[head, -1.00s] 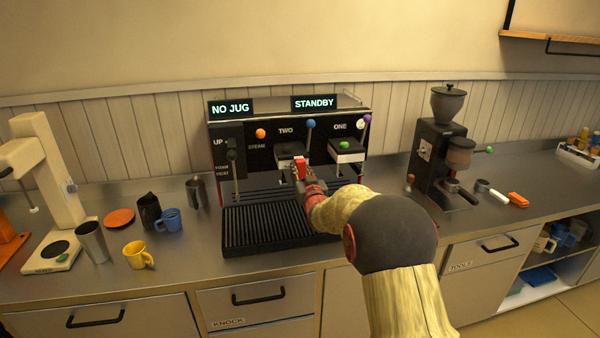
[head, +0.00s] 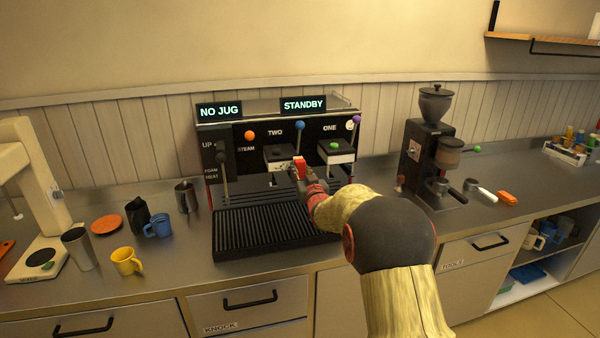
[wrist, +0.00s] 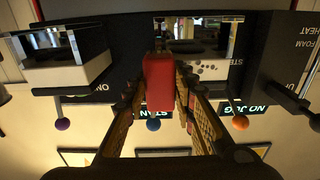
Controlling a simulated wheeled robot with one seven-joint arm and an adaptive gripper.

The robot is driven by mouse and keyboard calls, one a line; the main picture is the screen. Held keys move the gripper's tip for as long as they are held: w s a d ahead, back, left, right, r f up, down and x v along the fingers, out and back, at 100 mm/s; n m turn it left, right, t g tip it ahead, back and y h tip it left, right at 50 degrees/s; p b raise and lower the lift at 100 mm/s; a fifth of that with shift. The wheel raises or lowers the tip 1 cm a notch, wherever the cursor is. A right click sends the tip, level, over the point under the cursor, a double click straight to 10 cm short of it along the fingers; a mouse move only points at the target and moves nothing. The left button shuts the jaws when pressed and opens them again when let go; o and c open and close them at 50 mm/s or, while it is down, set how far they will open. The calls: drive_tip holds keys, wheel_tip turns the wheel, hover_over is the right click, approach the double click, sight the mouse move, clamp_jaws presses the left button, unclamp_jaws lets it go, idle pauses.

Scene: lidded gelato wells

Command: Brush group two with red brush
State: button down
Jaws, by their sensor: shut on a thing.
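The red brush (head: 299,167) is held upright in my gripper (head: 309,184). It also shows as a red block in the wrist view (wrist: 159,84), between the two fingers (wrist: 162,100). My gripper is shut on it. Group two (head: 279,153) is the head under the TWO label on the espresso machine (head: 235,165). In the head view the brush overlaps its right edge. In the upside-down wrist view group two (wrist: 205,70) shows dark specks behind and right of the brush. I cannot tell whether the bristles touch it.
Group one (head: 336,152) is just right of the brush. The drip tray (head: 270,232) lies below. A grinder (head: 428,150) stands to the right. A steam lever (head: 223,172), jug (head: 186,196) and mugs (head: 126,261) are to the left.

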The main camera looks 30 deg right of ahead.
drive_tip(key=shift+a, duration=0.1)
drive_tip(key=shift+w+a+b, duration=0.3)
drive_tip(key=shift+a+b, duration=0.35)
drive_tip(key=shift+a, duration=0.15)
drive_tip(key=shift+w+a+b, duration=0.25)
drive_tip(key=shift+a+b, duration=0.35)
drive_tip(key=shift+a, duration=0.2)
drive_tip(key=shift+w+a+b, duration=0.2)
drive_tip(key=shift+a+b, duration=0.35)
drive_tip(key=shift+a, duration=0.3)
drive_tip(key=shift+w+a+b, duration=0.2)
drive_tip(key=shift+a+b, duration=0.35)
drive_tip(key=shift+a, duration=0.3)
drive_tip(key=b+v, duration=0.3)
drive_tip(key=v, duration=0.5)
drive_tip(key=shift+b, duration=0.3)
